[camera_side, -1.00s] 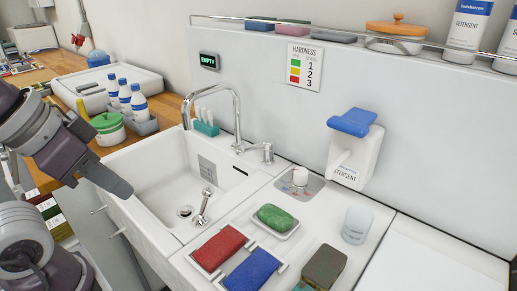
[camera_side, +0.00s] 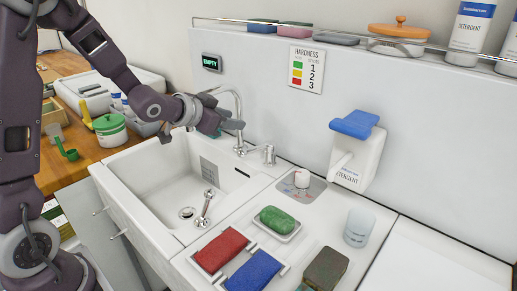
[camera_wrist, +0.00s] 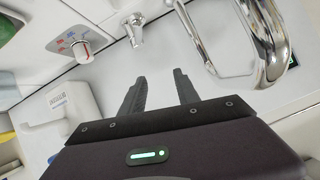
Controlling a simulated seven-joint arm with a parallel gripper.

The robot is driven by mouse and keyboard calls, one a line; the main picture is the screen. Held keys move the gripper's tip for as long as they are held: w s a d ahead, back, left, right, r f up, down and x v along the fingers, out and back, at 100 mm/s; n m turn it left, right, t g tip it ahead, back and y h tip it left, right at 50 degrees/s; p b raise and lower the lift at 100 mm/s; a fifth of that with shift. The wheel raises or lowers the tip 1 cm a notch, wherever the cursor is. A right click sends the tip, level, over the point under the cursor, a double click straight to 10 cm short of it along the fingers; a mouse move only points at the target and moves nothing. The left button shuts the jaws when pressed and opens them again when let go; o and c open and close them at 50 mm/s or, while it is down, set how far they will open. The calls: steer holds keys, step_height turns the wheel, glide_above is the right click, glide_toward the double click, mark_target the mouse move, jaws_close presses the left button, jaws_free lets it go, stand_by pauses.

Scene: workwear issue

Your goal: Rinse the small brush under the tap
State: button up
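The chrome tap (camera_side: 239,112) arches over the back of the white sink (camera_side: 150,190); its curved pipe (camera_wrist: 286,45) also shows in the wrist view. My gripper (camera_side: 228,110) is in front of the tap at the back of the sink, its fingers spread. In the wrist view my gripper (camera_wrist: 160,76) is open, with nothing between the fingers. A green brush-like item (camera_side: 66,150) lies on the wooden counter; I cannot tell whether it is the small brush. The teal holder with white-handled items behind the sink is mostly hidden by my gripper.
A temperature dial (camera_wrist: 83,51) and a detergent dispenser (camera_side: 358,150) stand to the right of the tap. A green sponge (camera_side: 277,219), a red pad (camera_side: 222,248) and a blue pad (camera_side: 253,271) lie on the right-hand ledge. A metal lever (camera_side: 206,203) is in the sink.

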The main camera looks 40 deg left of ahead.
mark_target(239, 152)
steer(key=w+f+h, duration=0.1)
steer(key=f, duration=0.1)
steer(key=w+f+t, duration=0.1)
steer(key=f, duration=0.2)
steer(key=w+a+f+t+h, duration=0.1)
steer(key=w+f, duration=0.1)
steer(key=shift+a+f+m+h, duration=0.1)
steer(key=shift+f+m+h, duration=0.1)
steer(key=shift+m+h, duration=0.1)
steer(key=f+h, duration=0.1)
steer(key=f+t+h, duration=0.1)
steer(key=f, duration=0.1)
steer(key=f+t+h, duration=0.1)
steer(key=shift+s+f, duration=0.25)
steer(key=shift+s, duration=0.15)
steer(key=shift+w+f+t+h, duration=0.15)
steer(key=shift+f+t+h, duration=0.2)
steer(key=shift+h, duration=0.25)
steer(key=x, duration=0.6)
steer(key=shift+w+d+f, duration=0.1)
steer(key=shift+w+d, duration=0.15)
steer(key=shift+c, duration=0.5)
